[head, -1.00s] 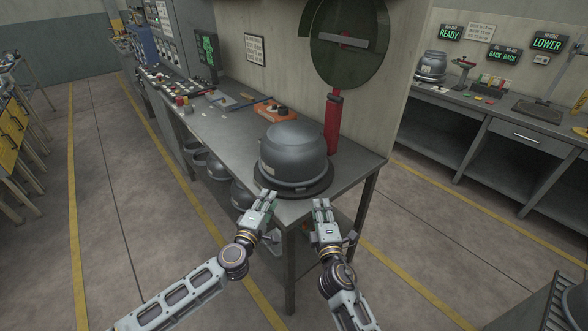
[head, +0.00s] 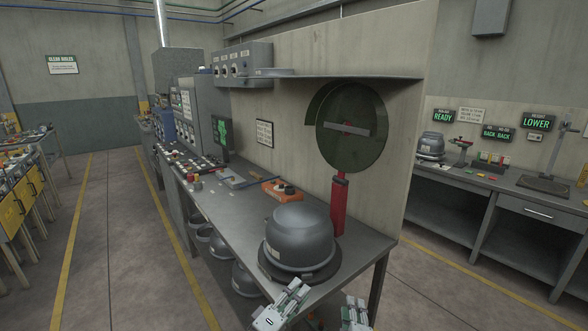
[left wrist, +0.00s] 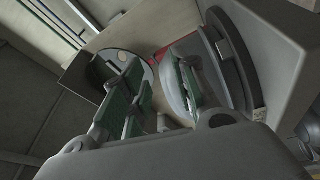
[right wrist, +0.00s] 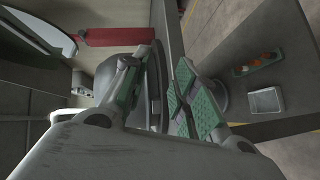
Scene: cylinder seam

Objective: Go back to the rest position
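A dark grey rounded cylinder (head: 300,236) sits upright on a black round base (head: 334,262) near the front end of the bench. My left gripper (head: 297,288) is at the bench's front edge, just in front of the cylinder, with its fingers apart and nothing between them. My right gripper (head: 354,308) is lower and to the right, only partly in view at the bottom edge. In the right wrist view its green-padded fingers (right wrist: 160,88) are spread and empty. In the left wrist view the fingers (left wrist: 160,85) are also spread, with the cylinder behind them.
The bench (head: 232,218) carries an orange box (head: 284,190) and a red post (head: 339,205) below a dark disc (head: 352,127). A shelf (head: 330,77) juts out above. More pots stand under the bench. Open floor (head: 115,240) lies to the left; another bench (head: 500,182) is at right.

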